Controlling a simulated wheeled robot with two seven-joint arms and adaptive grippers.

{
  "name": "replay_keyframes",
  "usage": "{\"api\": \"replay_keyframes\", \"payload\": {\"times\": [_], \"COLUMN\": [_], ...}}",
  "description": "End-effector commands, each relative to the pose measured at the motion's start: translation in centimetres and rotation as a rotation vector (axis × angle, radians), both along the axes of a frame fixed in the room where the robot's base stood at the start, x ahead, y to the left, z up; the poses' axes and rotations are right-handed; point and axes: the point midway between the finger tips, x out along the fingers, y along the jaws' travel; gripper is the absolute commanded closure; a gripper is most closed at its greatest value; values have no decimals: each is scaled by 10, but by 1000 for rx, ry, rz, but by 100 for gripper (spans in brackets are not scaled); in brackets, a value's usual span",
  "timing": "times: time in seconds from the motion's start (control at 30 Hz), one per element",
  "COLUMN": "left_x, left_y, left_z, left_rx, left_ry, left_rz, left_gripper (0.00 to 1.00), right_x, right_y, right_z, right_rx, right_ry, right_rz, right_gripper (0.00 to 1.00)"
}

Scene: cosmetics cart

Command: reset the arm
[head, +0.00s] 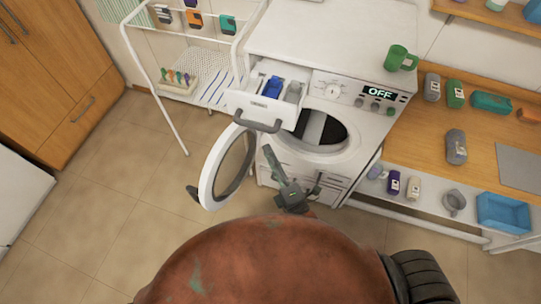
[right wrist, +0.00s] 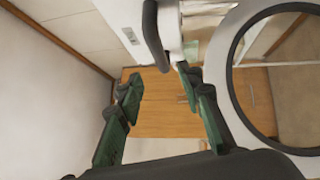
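My right gripper (head: 276,165) is in front of the white washing machine (head: 325,50), below its pulled-out detergent drawer (head: 262,104) and beside the open round door (head: 228,165). In the right wrist view my right gripper (right wrist: 160,80) has its two green-padded fingers spread apart with nothing between them. The dark drawer handle (right wrist: 155,38) shows just above the fingers, and the door's ring (right wrist: 232,98) is close on the right. No contact with either can be made out. My left gripper is not in view.
A green mug (head: 400,58) stands on the washing machine. A white rack (head: 160,100) is at the left, near wooden cabinets (head: 60,60). A wooden counter (head: 415,130) with several bottles and a blue bin (head: 503,213) are at the right. The tiled floor at left is clear.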

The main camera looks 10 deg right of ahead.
Motion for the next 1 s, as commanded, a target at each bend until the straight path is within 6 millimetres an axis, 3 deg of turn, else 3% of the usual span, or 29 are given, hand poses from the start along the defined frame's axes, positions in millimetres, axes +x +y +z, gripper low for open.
{"api": "replay_keyframes", "payload": {"times": [0.67,0.77,0.83,0.97,1.0], "left_x": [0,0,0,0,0], "left_y": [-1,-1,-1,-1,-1], "left_z": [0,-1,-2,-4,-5], "left_rx": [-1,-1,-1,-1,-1], "left_ry": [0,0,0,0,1], "left_rz": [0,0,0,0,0], "left_gripper": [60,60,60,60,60], "right_x": [-2,2,7,13,13], "right_y": [-1,1,1,-2,-5], "right_z": [-4,-27,-60,-148,-178], "right_rx": [2,25,59,156,190], "right_ry": [6,52,116,289,350], "right_rz": [1,7,14,13,7], "right_gripper": [66,66,66,66,66]}}
